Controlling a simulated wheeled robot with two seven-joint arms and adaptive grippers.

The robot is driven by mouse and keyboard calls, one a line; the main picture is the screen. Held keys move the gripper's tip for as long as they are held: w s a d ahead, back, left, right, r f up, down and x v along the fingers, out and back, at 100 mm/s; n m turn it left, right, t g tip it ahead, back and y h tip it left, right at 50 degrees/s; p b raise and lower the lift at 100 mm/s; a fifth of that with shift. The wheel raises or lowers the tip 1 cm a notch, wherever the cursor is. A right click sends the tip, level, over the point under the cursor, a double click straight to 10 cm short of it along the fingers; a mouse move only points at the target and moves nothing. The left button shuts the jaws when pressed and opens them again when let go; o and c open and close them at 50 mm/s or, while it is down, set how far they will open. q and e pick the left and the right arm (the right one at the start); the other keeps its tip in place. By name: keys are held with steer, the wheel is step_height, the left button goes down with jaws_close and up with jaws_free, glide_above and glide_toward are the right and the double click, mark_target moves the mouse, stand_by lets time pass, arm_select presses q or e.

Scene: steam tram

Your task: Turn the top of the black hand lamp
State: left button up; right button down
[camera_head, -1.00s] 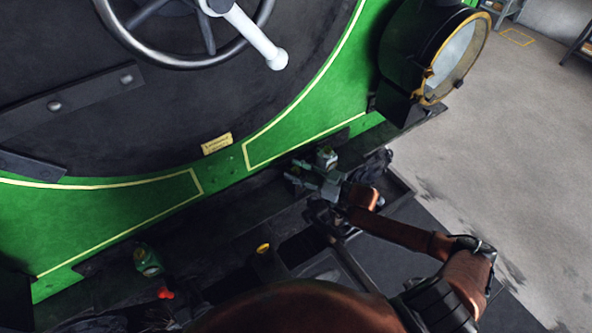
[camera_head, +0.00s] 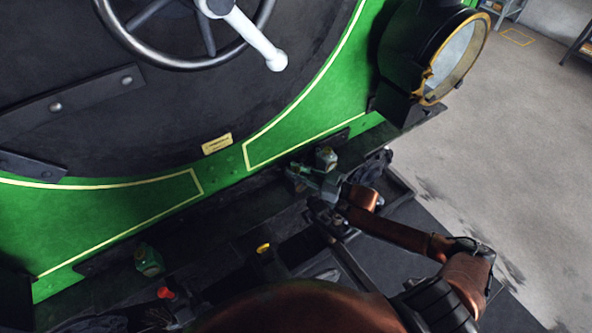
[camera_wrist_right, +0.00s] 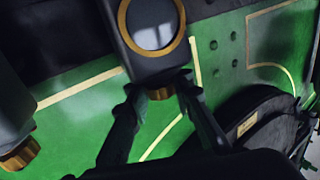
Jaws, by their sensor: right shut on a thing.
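The black hand lamp shows in the right wrist view as a dark box (camera_wrist_right: 160,62) with a round brass-rimmed glass.
A green lamp-like object (camera_head: 148,261) stands further left on the ledge (camera_head: 205,237). A yellow cap (camera_head: 263,249) and a red-topped thing (camera_head: 165,293) are nearer me. The large headlamp (camera_head: 440,55) is at the right, with open floor (camera_head: 510,160) beyond.

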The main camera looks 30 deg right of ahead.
steer(key=shift+a+r+m+t+h+p, duration=0.15)
steer(key=shift+m+t+h+p, duration=0.7)
steer(key=shift+p, duration=0.85)
steer(key=shift+d+r+m+t+h+p, duration=0.1)
steer(key=shift+m+t+h+p, duration=0.35)
steer(key=shift+m+h+p, duration=0.8)
steer(key=m+h+p, duration=0.1)
steer(key=h+p, duration=0.2)
steer(key=shift+f+t, duration=0.1)
steer(key=shift+t, duration=0.3)
steer(key=shift+f+m+h+p, duration=0.1)
steer(key=shift+m+h+p, duration=0.45)
steer(key=shift+m+h, duration=0.55)
steer(key=shift+h, duration=0.8)
steer(key=c, duration=1.7)
jaws_free()
steer(key=shift+o, duration=0.2)
